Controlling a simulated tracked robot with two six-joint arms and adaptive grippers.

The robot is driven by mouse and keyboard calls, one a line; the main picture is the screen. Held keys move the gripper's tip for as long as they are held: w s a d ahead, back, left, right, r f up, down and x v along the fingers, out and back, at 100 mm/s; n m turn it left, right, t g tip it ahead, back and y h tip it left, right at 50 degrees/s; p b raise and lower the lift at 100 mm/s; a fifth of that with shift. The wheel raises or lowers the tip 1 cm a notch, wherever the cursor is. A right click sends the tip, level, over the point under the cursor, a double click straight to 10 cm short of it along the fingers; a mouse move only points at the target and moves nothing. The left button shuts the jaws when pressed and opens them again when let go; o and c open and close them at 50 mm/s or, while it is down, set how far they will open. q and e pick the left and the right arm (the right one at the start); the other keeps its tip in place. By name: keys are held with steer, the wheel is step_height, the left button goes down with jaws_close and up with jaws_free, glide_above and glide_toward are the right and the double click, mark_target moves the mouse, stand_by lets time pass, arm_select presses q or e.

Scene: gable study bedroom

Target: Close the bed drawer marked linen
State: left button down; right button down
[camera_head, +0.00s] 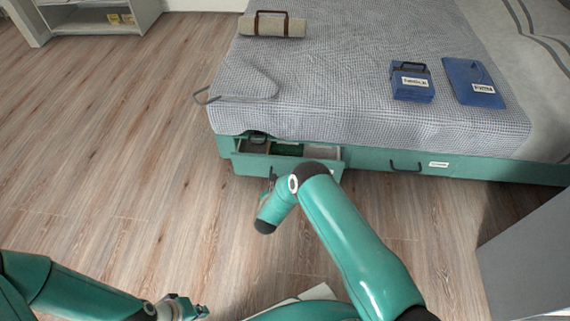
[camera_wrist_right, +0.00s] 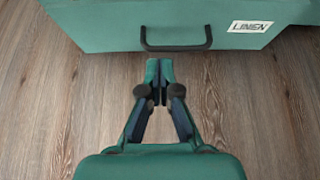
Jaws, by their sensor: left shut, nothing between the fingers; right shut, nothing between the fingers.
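The linen drawer (camera_head: 250,167) under the near left end of the bed stands pulled out, its inside showing from above. The right wrist view shows its green front (camera_wrist_right: 110,28), a black bar handle (camera_wrist_right: 178,47) and the label LINEN (camera_wrist_right: 250,27). My right gripper (camera_wrist_right: 159,66) is shut and empty, its tips just below the handle in that picture; I cannot tell whether they touch the drawer. In the head view my right arm hides part of the drawer front and most of that gripper. My left gripper (camera_head: 203,311) is shut and empty, over the floor at the bottom left.
A second bed drawer with a handle (camera_head: 405,168) sits flush to the right. On the bed (camera_head: 330,95) lie a rolled mat (camera_head: 272,25), a blue case (camera_head: 412,85) and a blue folder (camera_head: 473,80). A grey cabinet (camera_head: 530,260) stands at right. Floor at left is clear.

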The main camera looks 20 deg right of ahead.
steer(key=b, duration=0.7)
glide_toward(282, 162)
steer(key=x, duration=0.3)
steer(key=f+x, duration=0.1)
steer(key=x, duration=0.1)
steer(key=shift+f, duration=0.15)
steer(key=shift+w+d+b, duration=0.2)
steer(key=shift+w+b, duration=0.2)
steer(key=shift+w, duration=0.05)
steer(key=shift+w+d, duration=0.1)
